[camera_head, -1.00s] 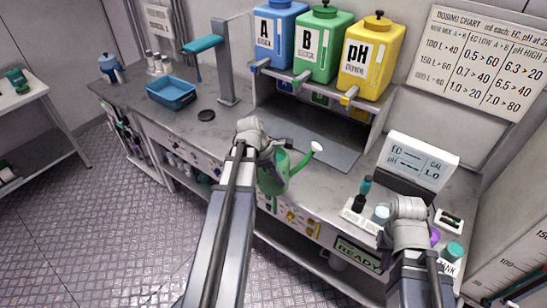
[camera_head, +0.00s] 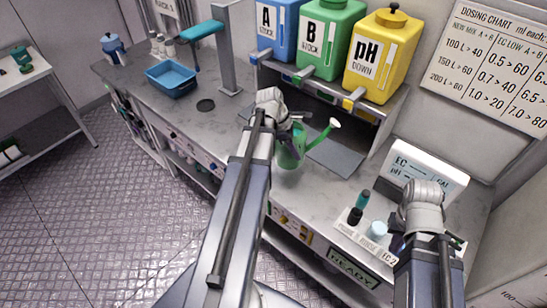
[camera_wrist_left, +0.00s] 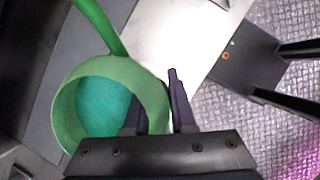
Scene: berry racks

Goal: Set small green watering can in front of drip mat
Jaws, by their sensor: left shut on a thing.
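The small green watering can (camera_head: 291,154) has its long spout pointing right in the head view. My left gripper (camera_head: 293,122) is shut on its rim; the left wrist view shows the open top of the can (camera_wrist_left: 68,125) with its wall between the fingers (camera_wrist_left: 157,102). The grey drip mat (camera_head: 338,160) lies on the bench, right of and behind the can. Whether the can's base touches the bench is unclear. My right gripper (camera_head: 402,240) is over the bench's right end, its fingers mostly hidden by its wrist.
A shelf with blue, green and yellow (camera_head: 383,55) containers stands over the mat. A rack of small bottles (camera_head: 364,240) and an EC/pH meter (camera_head: 428,165) are to the right. Bench between is clear.

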